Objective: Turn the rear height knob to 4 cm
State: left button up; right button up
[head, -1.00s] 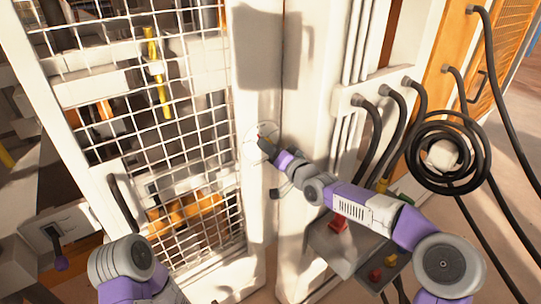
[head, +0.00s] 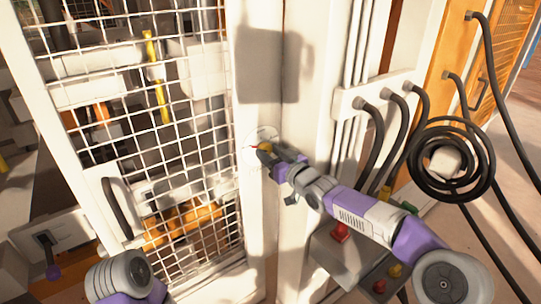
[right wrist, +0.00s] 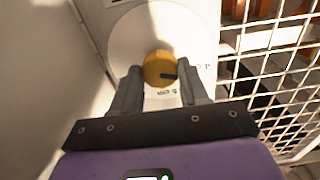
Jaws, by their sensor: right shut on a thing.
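The yellow height knob (right wrist: 160,68) sits on a round white dial (right wrist: 122,48) in the right wrist view, with a dark mark on its right side. My right gripper (right wrist: 160,80) is shut on this knob, one finger on each side. The small markings on the dial are too blurred to read. In the head view the knob (head: 264,148) shows at the tip of my right gripper (head: 268,152), and a red pointer (head: 250,147) lies at its left. The dial is on the white post beside the mesh door. My left gripper is out of view; only part of my left arm shows.
The mesh door (head: 150,130) with a black handle (head: 118,205) stands left of the post. A control box with a red button (head: 340,232) is below my right arm. Black cables (head: 450,160) hang at the right.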

dwell(0.4)
jog(key=o, duration=1.1)
jog(key=shift+c, duration=0.2)
jog(key=shift+s+d, duration=0.1)
jog(key=v, duration=0.7)
jog(key=shift+s, duration=0.15)
jog(key=shift+d, duration=0.1)
